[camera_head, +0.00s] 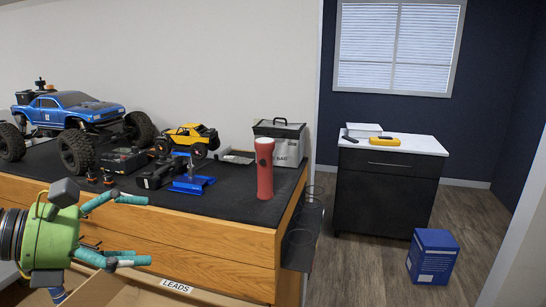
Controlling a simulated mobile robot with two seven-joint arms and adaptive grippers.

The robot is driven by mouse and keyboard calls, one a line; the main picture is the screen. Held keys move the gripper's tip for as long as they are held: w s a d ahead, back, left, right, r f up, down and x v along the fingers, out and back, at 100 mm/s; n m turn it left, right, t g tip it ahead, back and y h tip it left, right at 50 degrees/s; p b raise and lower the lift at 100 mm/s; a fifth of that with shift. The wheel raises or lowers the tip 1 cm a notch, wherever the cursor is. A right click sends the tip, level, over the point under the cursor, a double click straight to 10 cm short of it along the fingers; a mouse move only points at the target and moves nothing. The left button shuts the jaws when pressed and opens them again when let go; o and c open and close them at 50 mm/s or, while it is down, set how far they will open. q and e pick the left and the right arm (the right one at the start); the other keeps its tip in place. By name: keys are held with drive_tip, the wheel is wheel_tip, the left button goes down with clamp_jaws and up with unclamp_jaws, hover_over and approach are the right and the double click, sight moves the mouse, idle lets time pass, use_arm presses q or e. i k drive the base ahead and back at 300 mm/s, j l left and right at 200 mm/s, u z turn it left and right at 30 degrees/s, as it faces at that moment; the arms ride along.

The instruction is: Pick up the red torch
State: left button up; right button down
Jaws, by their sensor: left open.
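The red torch (264,172) stands upright on the black mat near the right end of the wooden workbench, with its pale end up. My left gripper (142,230) is at the lower left, in front of the bench. Its teal fingers are apart and point to the right, with nothing between them. It is well to the left of the torch and lower in the picture, not touching it. My right gripper does not show.
A grey case (286,148) stands just behind the torch. A blue stand (193,184), a yellow crawler (188,138) and a large blue truck (75,118) are farther left on the bench (235,243). A box labelled LEADS (177,287) lies below the gripper.

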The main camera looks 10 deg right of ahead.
sight(264, 148)
drive_tip(key=i+l, duration=0.25)
drive_tip(key=i, duration=0.2)
drive_tip(key=i+l, duration=0.3)
drive_tip(key=i, duration=0.15)
drive_tip(key=i+l, duration=0.25)
drive_tip(key=i, duration=0.2)
